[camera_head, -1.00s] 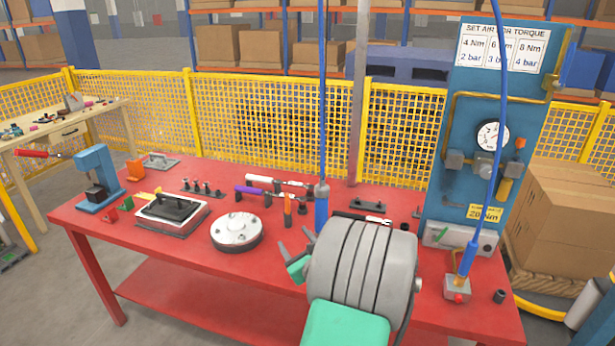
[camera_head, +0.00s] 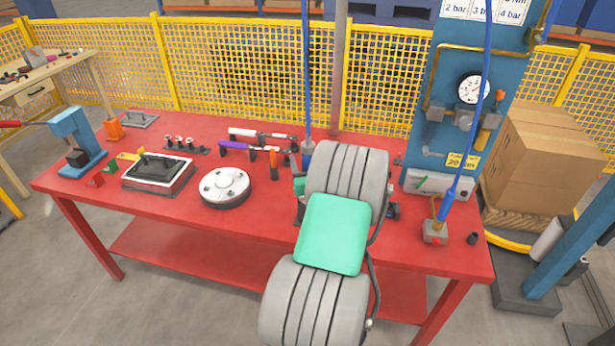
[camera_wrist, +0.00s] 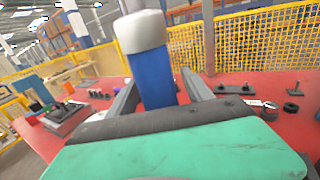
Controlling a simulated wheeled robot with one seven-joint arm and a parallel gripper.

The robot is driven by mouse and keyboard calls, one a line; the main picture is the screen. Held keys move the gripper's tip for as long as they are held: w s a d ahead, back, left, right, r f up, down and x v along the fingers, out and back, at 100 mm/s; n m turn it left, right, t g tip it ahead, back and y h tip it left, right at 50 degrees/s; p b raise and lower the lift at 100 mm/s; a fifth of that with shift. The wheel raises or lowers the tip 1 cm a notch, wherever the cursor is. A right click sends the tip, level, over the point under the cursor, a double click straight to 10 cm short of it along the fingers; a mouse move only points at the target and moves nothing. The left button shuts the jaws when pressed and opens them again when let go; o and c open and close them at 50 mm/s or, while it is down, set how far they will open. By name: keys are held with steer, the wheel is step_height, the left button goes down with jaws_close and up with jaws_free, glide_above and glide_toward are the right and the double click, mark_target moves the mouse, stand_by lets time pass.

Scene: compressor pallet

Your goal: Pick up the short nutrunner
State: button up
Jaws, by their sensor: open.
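A blue cylindrical nutrunner with a grey rounded cap (camera_wrist: 152,85) stands large and slightly tilted in the wrist view. In the head view its top (camera_head: 308,148) hangs on a blue hose over the back of the red table, and my arm hides the rest. My gripper (camera_wrist: 159,78) is open, with one finger on each side of the blue body. I cannot tell whether either finger touches it. Its lower end is hidden behind my gripper's green-and-black body. A second blue hose tool (camera_head: 449,203) is at the right. I cannot compare their lengths.
The red table (camera_head: 262,215) carries a round silver flange (camera_head: 224,186), a black part in a white tray (camera_head: 158,173), and hand tools (camera_head: 262,136). A grey post (camera_head: 338,70) rises behind the nutrunner. A blue gauge panel (camera_head: 460,65) stands at the right.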

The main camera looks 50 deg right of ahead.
steer(key=shift+c, duration=0.3)
jaws_close()
steer(key=shift+a, duration=0.1)
stand_by(0.8)
steer(key=shift+r, duration=0.15)
